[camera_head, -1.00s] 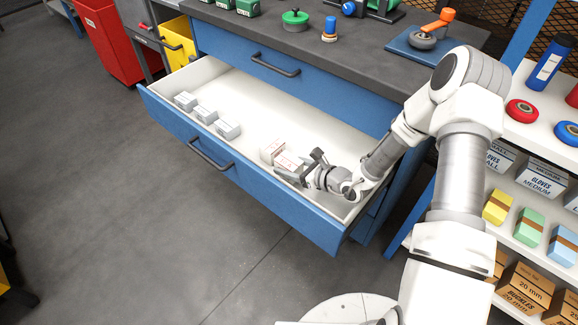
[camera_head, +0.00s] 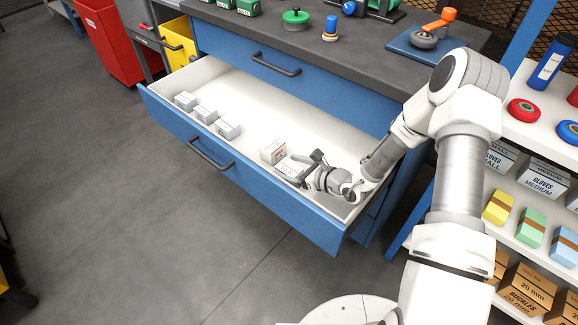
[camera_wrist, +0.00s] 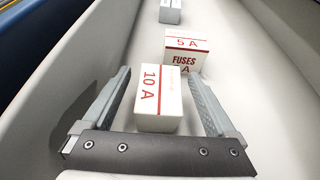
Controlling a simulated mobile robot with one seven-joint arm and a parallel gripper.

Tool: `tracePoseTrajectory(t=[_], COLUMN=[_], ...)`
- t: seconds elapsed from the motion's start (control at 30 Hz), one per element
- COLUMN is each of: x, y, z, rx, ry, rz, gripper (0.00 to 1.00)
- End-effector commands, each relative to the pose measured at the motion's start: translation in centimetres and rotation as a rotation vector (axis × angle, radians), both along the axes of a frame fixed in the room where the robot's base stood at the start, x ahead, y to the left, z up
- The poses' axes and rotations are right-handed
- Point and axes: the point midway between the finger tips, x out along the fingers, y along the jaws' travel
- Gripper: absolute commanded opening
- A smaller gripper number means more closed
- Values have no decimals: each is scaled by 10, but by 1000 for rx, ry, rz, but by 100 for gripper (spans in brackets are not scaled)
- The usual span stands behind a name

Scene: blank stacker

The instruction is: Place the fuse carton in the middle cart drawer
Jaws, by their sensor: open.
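A white carton with red "10 A" lettering (camera_wrist: 158,98) stands on the floor of the open middle drawer (camera_head: 250,105). It sits between the spread fingers of my gripper (camera_wrist: 159,74), with a gap on each side. In the head view my gripper (camera_head: 300,166) is low inside the drawer's near right part and hides much of this carton (camera_head: 289,166). A second white carton marked "5 A FUSES" (camera_wrist: 186,50) stands just beyond it, and also shows in the head view (camera_head: 273,151).
Several small grey boxes (camera_head: 205,114) stand in a row in the drawer's left part. The drawer's front wall (camera_head: 240,180) runs close beside my gripper. The drawer's back middle is clear. A stocked shelf (camera_head: 530,130) stands at the right.

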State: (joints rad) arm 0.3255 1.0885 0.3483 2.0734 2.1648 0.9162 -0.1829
Motion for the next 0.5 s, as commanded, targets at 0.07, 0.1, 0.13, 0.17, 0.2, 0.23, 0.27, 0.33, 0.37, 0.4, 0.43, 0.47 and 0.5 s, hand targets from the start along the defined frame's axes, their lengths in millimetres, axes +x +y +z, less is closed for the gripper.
tracePoseTrajectory(t=[0.07,0.1,0.13,0.17,0.2,0.23,0.27,0.33,0.37,0.4,0.43,0.47,0.5], x=[-3,-3,-5,-8,-13,-16,-20,-27,-30,-33,-35,-37,-40], y=[-2,-2,-5,-10,-16,-20,-24,-34,-37,-42,-45,-47,-50], z=[1,7,9,11,15,17,20,25,27,30,31,33,34], rx=[-1,-2,-2,-3,-2,-2,-2,-1,-2,-2,-3,-2,-2], ry=[13,12,13,13,12,11,11,10,9,9,8,8,8], rz=[-4,-3,-5,-6,-7,-5,-5,-5,-4,-5,-4,-3,-3], gripper=[92,92,92,92,92,92,92,92,92,92,92,92,92])
